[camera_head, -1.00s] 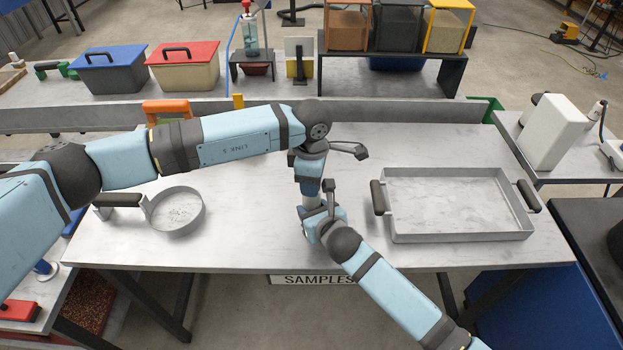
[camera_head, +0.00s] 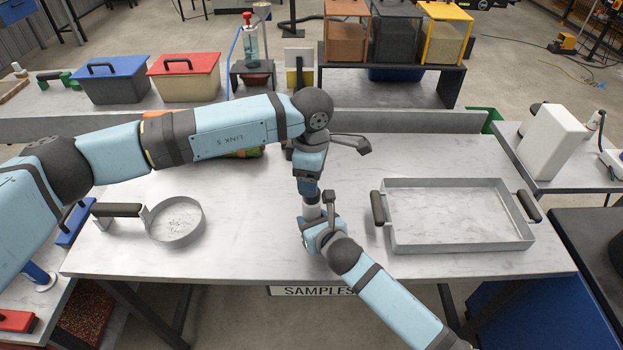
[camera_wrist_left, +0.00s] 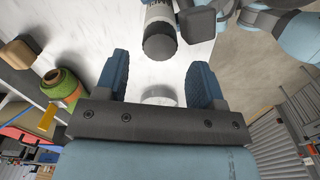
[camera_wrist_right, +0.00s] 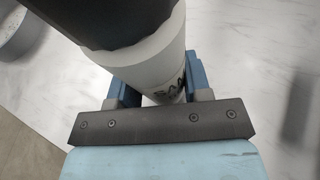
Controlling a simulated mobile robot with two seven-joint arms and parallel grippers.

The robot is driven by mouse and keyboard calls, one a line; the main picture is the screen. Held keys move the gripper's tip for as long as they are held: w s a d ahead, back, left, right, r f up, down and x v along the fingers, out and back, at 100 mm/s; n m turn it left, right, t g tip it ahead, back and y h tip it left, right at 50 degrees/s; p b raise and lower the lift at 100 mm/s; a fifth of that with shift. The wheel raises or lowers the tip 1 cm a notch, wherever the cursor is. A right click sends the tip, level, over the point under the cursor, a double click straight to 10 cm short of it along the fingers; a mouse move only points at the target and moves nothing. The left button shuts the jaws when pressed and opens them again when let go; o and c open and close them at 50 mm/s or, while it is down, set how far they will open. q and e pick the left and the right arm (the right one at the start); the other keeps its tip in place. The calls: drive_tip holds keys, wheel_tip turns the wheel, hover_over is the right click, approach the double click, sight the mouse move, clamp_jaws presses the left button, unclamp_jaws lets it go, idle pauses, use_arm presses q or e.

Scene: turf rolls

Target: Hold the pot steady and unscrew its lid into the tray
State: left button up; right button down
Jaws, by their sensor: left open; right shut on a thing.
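The pot (camera_head: 311,212) is a white cylinder standing near the front middle of the table. Its dark lid (camera_wrist_left: 159,42) sits on it in the left wrist view. In the right wrist view the dark lid (camera_wrist_right: 110,18) covers the top of the white body (camera_wrist_right: 160,62), with partial dark lettering. My right gripper (camera_head: 318,224) is shut around the pot's body. My left gripper (camera_head: 309,191) is above the pot, fingers apart and empty; in the head view it hides the lid. The metal tray (camera_head: 460,246) with dark handles lies empty to the right.
A round metal pan (camera_head: 176,221) with a dark handle lies at the left. A green and orange roll (camera_wrist_left: 62,88) lies behind my left arm. Coloured bins (camera_head: 184,75) and a shelf stand beyond the table's back edge. The table between pot and tray is clear.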

use_arm(q)
wheel_tip(320, 180, up, 3)
drive_tip(key=m, duration=0.5)
drive_tip(key=shift+f, duration=0.15)
drive_tip(key=shift+r+m, duration=0.2)
drive_tip(key=shift+m, duration=0.2)
drive_tip(key=shift+f+m, duration=0.1)
drive_tip(key=shift+m, duration=0.2)
wheel_tip(320, 180, down, 8)
drive_tip(key=shift+r, duration=0.2)
drive_tip(key=c, duration=0.9)
drive_tip(key=n, duration=0.6)
drive_tip(key=shift+n, duration=0.4)
drive_tip(key=shift+c, duration=0.2)
